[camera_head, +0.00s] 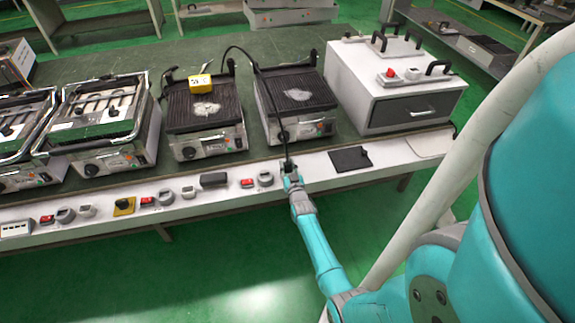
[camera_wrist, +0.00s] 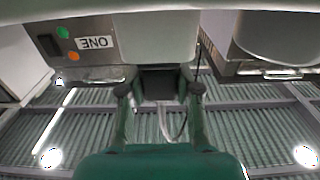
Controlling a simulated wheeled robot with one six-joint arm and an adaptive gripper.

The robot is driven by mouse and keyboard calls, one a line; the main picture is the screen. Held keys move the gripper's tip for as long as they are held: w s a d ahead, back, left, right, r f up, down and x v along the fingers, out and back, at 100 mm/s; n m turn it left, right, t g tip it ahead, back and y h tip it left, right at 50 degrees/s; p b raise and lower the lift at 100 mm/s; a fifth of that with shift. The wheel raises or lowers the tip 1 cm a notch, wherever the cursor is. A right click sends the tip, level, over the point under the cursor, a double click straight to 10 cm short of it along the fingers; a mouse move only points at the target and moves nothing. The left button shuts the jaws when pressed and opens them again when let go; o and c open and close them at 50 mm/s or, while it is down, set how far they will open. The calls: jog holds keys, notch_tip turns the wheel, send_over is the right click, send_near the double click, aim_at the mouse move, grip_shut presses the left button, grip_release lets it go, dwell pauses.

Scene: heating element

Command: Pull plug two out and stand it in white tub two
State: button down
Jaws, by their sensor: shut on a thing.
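No number is readable on the plug. Whether it is seated in a socket is hidden. I cannot pick out white tub two with certainty in either view.
Several grills, such as one with a yellow block (camera_head: 200,82) on top, line the bench. A white cabinet (camera_head: 395,85) stands at right. The front strip carries red switches (camera_head: 247,183), sockets and a black pad (camera_head: 350,159).

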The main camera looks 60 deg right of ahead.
jog(key=shift+f, duration=0.7)
jog(key=c, duration=0.7)
grip_release()
jog(key=shift+s+a, duration=0.1)
jog(key=v, duration=1.1)
jog(key=shift+s+a, duration=0.3)
